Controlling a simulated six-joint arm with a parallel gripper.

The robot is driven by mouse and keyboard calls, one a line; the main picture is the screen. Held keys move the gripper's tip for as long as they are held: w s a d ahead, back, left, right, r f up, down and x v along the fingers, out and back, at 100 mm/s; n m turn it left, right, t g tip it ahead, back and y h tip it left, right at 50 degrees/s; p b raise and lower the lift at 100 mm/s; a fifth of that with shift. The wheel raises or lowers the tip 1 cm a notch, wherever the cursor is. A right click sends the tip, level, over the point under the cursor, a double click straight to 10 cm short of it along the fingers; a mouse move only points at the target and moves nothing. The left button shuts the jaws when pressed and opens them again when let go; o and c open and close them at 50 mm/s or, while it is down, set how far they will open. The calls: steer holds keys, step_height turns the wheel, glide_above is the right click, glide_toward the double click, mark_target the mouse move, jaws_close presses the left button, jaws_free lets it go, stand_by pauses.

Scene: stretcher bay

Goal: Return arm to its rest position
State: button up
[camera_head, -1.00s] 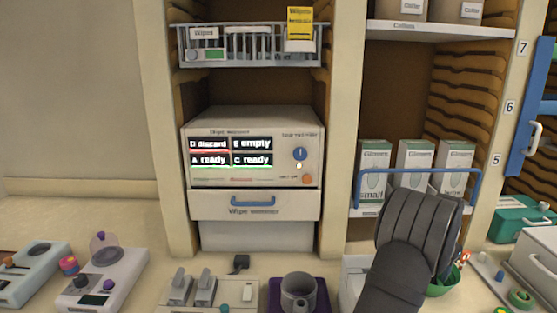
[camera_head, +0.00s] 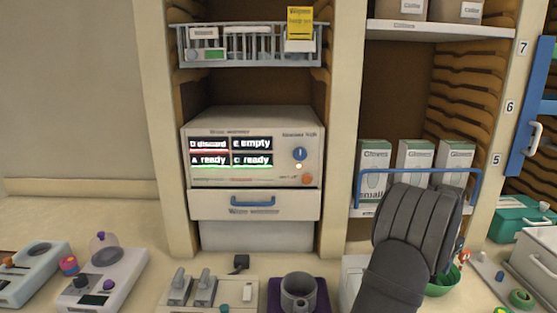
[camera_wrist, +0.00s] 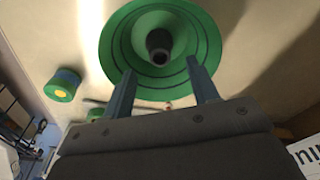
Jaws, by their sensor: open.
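My gripper (camera_wrist: 160,92) shows in the wrist view with its two grey-blue fingers apart and nothing between them. Beyond the fingertips is a green round bowl (camera_wrist: 120,45) with a dark round thing at its middle. In the head view my dark arm stands at the lower right, in front of the glove shelf. It partly covers the green bowl (camera_head: 445,284). The gripper's fingers are hidden in the head view.
A warmer (camera_head: 255,150) with a lit screen and drawer stands in the middle. Glove boxes (camera_head: 415,158) sit behind a blue rail (camera_head: 478,190). A grey mug (camera_head: 299,292) stands on a purple mat (camera_head: 324,300). Switch panels (camera_head: 105,278) lie at left.

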steer(key=f, duration=0.5)
steer(key=shift+w+d+f, duration=0.15)
steer(key=shift+d+f, duration=0.15)
steer(key=r, duration=0.4)
steer(key=shift+s+d+r, duration=0.15)
steer(key=shift+s+r, duration=0.05)
steer(key=shift+r, duration=0.2)
steer(key=s+d+r, duration=0.4)
steer(key=s+r, duration=0.3)
steer(key=s, duration=0.4)
steer(key=s+a+f, duration=0.1)
steer(key=s+a, duration=0.2)
steer(key=s, duration=0.5)
steer(key=s+a, duration=0.3)
steer(key=s, duration=0.5)
steer(key=shift+n, duration=0.4)
steer(key=w+f, duration=0.2)
steer(key=w, duration=0.1)
steer(key=w+a+f, duration=0.1)
steer(key=w+f, duration=0.1)
steer(key=w, duration=0.2)
steer(key=w+a+f, duration=0.1)
steer(key=w+f, duration=0.2)
steer(key=shift+w+a+f, duration=0.1)
steer(key=shift+w, duration=0.3)
steer(key=shift+w+f, duration=0.3)
steer(key=shift+f, duration=0.05)
